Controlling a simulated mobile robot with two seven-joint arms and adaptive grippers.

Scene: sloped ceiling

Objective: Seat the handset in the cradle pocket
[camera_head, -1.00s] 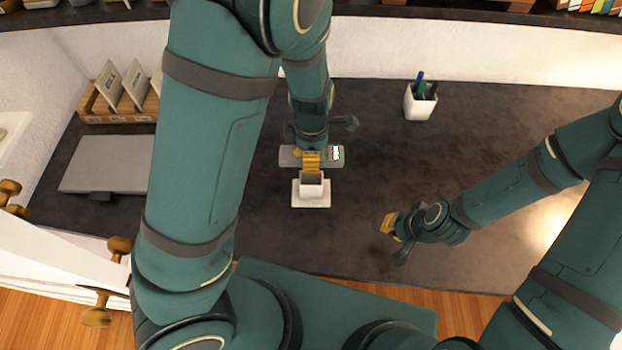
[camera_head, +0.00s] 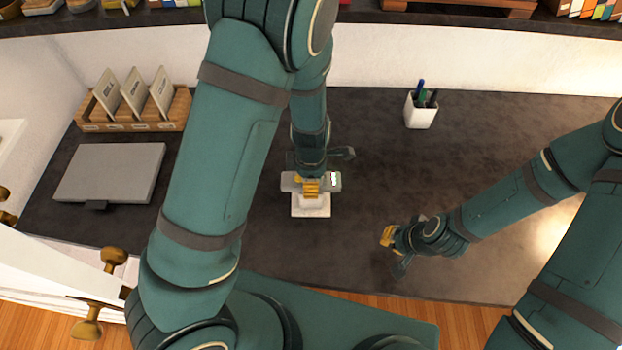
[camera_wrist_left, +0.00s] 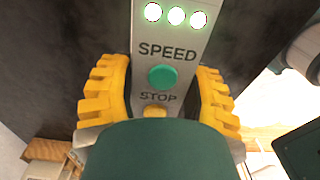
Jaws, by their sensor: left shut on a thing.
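The handset (camera_head: 290,183) is a grey bar, held crosswise in my left gripper (camera_head: 311,190). In the left wrist view, the handset (camera_wrist_left: 177,35) shows white round lights, the words SPEED and STOP and a green button, between the yellow fingers of my left gripper (camera_wrist_left: 163,100). The white cradle (camera_head: 311,208) stands on the dark worktop. The handset and fingers cover the cradle's back part and pocket from above, so I cannot tell whether the handset touches it. My right gripper (camera_head: 388,237) is apart to the right, its finger gap unclear.
A white cup with pens (camera_head: 421,112) stands at the back right. A flat grey box (camera_head: 110,172) and a wooden card rack (camera_head: 135,126) are at the left. The worktop (camera_head: 380,160) between the cradle and the cup is clear.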

